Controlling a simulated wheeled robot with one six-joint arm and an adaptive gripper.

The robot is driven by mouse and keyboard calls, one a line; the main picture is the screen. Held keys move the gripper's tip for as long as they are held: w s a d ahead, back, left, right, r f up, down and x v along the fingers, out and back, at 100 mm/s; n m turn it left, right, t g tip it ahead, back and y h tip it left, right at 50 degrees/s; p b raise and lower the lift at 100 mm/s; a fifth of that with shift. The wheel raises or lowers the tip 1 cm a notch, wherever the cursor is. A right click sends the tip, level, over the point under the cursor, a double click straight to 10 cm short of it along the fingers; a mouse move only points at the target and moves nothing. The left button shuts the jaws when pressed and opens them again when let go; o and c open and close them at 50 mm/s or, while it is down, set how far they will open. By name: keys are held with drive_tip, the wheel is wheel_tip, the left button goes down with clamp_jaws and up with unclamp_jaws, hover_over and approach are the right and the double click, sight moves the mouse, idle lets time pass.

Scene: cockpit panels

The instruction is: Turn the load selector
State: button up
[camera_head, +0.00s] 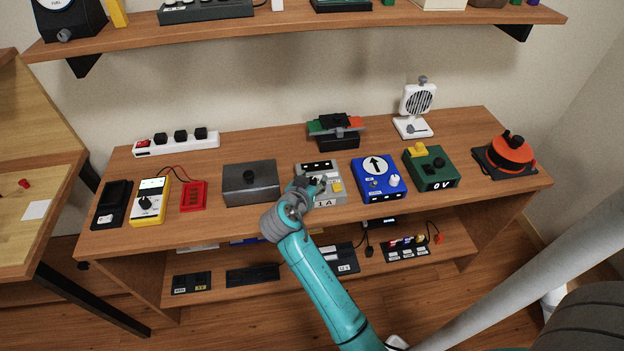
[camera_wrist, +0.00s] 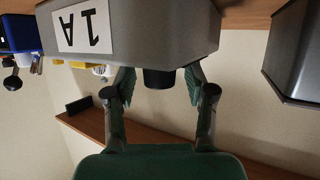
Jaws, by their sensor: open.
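The load selector appears to be the grey box (camera_head: 333,172) marked "1A", near the middle of the table. It has a yellow button and a dark top panel. In the wrist view the box (camera_wrist: 150,25) shows upside down at the top, with its "1A" label at left. My gripper (camera_head: 308,184) is at the box's front left and partly hides it. In the wrist view my gripper (camera_wrist: 160,80) is open, with one finger on each side of a black knob (camera_wrist: 158,79). A gap shows between each finger and the knob.
A green box marked "0V" (camera_head: 431,168) is further right. A black device with green and red parts (camera_head: 336,130) stands behind.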

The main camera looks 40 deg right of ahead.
drive_tip(key=shift+c, duration=0.3)
clamp_jaws()
drive_tip(key=shift+f, duration=0.1)
drive_tip(key=n+t+y, duration=0.2)
drive_tip(key=n, duration=0.1)
drive_tip(key=shift+s+t, duration=0.1)
drive_tip(key=shift+t, duration=0.3)
drive_tip(key=shift+n+t+y, duration=1.7)
drive_tip(key=shift+n+y, duration=0.5)
drive_tip(key=shift+n, duration=0.1)
drive_tip(key=shift+y, duration=0.3)
